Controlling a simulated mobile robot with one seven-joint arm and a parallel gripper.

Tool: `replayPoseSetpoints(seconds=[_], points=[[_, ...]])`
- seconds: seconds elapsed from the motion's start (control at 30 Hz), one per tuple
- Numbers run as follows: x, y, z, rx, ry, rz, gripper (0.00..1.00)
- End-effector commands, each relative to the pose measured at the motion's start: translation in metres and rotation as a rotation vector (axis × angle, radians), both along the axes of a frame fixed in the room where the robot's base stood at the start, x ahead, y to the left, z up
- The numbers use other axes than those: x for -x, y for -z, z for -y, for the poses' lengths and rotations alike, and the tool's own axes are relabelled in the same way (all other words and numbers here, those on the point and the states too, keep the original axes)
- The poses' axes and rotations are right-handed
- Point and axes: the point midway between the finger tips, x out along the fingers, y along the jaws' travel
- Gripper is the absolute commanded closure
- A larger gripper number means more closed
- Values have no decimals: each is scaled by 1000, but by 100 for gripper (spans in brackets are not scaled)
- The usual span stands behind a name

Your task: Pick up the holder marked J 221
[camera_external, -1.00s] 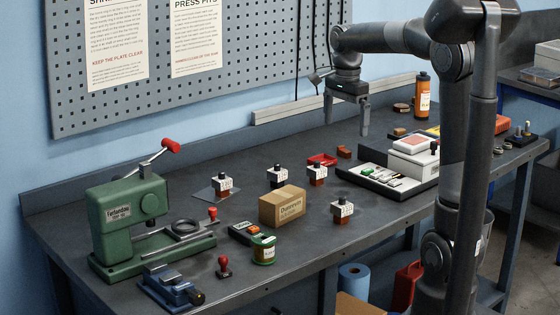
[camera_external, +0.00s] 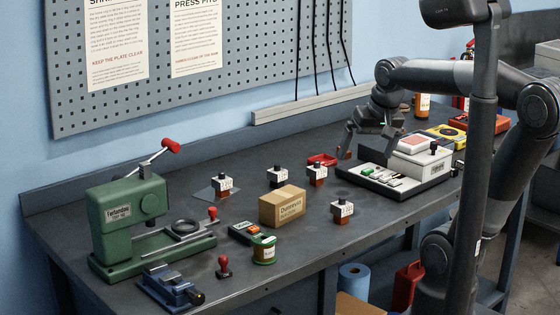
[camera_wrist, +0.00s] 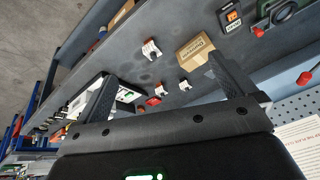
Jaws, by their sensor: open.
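Several small holders with white labelled blocks and black tops stand on the bench: one at the left (camera_external: 222,184), one in the middle (camera_external: 277,177), one right of it (camera_external: 317,175), and one nearer the front (camera_external: 342,211). Their markings are too small to read, so I cannot tell which is J 221. My gripper (camera_external: 368,146) is open and empty, tilted above the back of the bench, right of the holders. In the wrist view, two holders, one farther out (camera_wrist: 151,50) and one nearer (camera_wrist: 185,86), show between the spread fingers (camera_wrist: 160,70), apart from them.
A cardboard box (camera_external: 283,207) stands among the holders. A red tray (camera_external: 322,160) lies behind them. A black tray (camera_external: 376,181) with a white device (camera_external: 418,157) is at right. A green press (camera_external: 130,215) stands at left. The pegboard wall (camera_external: 240,60) bounds the back.

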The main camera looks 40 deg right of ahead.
Motion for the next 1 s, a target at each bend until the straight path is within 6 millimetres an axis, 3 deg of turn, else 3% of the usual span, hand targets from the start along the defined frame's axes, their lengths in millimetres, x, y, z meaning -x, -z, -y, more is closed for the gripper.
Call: replayPoseSetpoints(seconds=[0.03, 0.2, 0.4, 0.83, 1.0], points=[[12, 6, -4, 28, -78, 28, 0], [34, 22, -12, 110, -279, 93, 0], [42, 29, -15, 148, -365, 118, 0], [42, 29, -15, 149, -366, 118, 33], [42, 29, -15, 149, -366, 118, 35]])
